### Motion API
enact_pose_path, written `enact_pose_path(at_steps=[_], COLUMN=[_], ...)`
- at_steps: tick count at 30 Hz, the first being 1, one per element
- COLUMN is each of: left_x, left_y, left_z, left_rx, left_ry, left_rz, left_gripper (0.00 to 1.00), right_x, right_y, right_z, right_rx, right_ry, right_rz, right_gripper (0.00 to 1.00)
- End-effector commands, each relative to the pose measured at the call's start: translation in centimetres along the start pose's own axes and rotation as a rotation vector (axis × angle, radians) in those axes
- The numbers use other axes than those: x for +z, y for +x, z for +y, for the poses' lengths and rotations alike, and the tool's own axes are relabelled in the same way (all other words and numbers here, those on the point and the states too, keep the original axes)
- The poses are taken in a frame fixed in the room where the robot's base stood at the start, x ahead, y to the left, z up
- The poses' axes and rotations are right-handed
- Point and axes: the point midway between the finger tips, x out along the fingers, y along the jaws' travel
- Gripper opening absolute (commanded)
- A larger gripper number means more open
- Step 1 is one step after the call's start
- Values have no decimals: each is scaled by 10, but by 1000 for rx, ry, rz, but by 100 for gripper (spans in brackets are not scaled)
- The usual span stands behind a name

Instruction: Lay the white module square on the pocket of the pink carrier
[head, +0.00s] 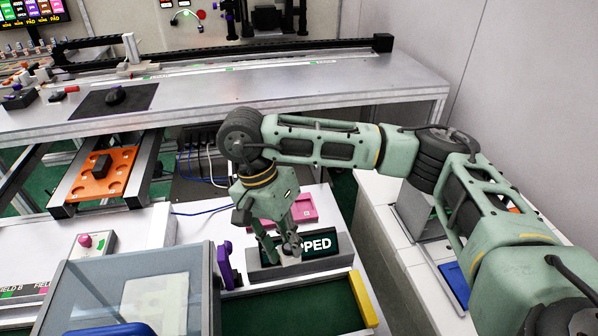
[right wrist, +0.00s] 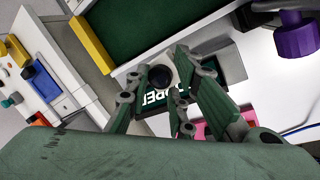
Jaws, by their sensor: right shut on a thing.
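In the right wrist view the white module (right wrist: 159,70), a pale body with a round black lens, sits between the fingertips of my right gripper (right wrist: 158,78). The gripper is shut on it. In the head view my right gripper (head: 281,246) points down in front of a black sign, and the module is hard to make out there. The pink carrier (head: 303,208) lies on the white bench behind the gripper, partly covered by it. A strip of its pink also shows in the right wrist view (right wrist: 198,132), behind a finger. I cannot see its pocket clearly. My left gripper is out of view.
A green-floored tray with a yellow end (head: 363,298) lies in front. A purple knob (head: 225,264) and a clear-walled box (head: 140,262) stand left. An orange plate (head: 100,180) is farther left.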

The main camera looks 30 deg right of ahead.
Motion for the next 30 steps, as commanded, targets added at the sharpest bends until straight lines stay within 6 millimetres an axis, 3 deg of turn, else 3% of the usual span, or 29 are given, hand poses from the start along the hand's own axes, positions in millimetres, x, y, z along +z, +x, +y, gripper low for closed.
enact_pose_path(at_steps=[6,15,30], left_x=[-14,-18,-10], left_y=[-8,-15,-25], left_z=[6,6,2], left_rx=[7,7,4], left_ry=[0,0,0], left_rz=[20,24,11], left_gripper=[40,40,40], right_x=[-33,-85,-179], right_y=[-16,-27,-18], right_z=[-33,-61,-72], right_rx=[-1,-7,-12], right_ry=[640,1434,2588], right_rz=[-197,-431,-767], right_gripper=[0,0,0])
